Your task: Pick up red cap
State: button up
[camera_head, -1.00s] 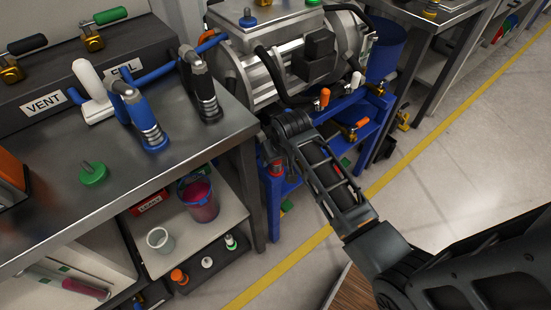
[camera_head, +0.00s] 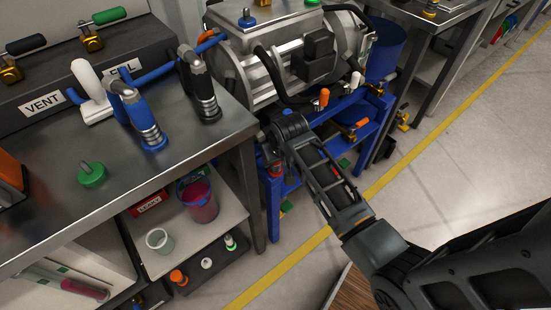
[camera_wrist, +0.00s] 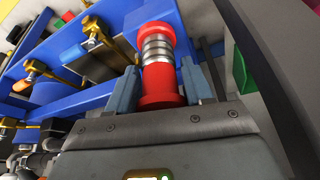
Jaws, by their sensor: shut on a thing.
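The red cap (camera_wrist: 160,88) shows in the wrist view as a red piece with a ribbed silver metal band around its upper part. My gripper (camera_wrist: 163,90) is shut on it, with one blue-grey finger on each side of its lower red part. The cap's top end lies against or in front of a blue frame beam (camera_wrist: 200,15); I cannot tell whether they touch. In the head view a bit of red (camera_head: 277,168) shows beside the end of my arm, at the blue stand under the machine. My fingers are hidden there behind my wrist.
The blue stand (camera_head: 273,200) carries a silver motor unit (camera_head: 290,70) and orange-handled valves (camera_head: 323,98). A steel bench (camera_head: 150,185) stands close on the left, with a shelf holding a red-filled beaker (camera_head: 199,200). Open floor (camera_head: 450,150) lies to the right.

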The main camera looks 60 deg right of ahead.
jog(key=shift+r, duration=0.55)
notch_tip(320, 180, up, 3)
jog(key=shift+s+d+r, duration=0.1)
jog(key=shift+s+r, duration=0.05)
jog(key=shift+r, duration=0.05)
jog(key=s+d+r, duration=0.2)
jog(key=s+r, duration=0.1)
jog(key=s, duration=0.2)
jog(key=s+d+r+p, duration=0.1)
jog(key=s+d+r, duration=0.1)
jog(key=s, duration=0.3)
jog(key=shift+s+d+r, duration=0.15)
jog(key=shift+d+r, duration=0.15)
jog(key=shift+r, duration=0.45)
jog(key=shift+r+p, duration=0.65)
jog(key=shift+p, duration=0.4)
jog(key=shift+r+p, duration=2.4)
jog(key=shift+p, duration=0.35)
jog(key=shift+a, duration=0.1)
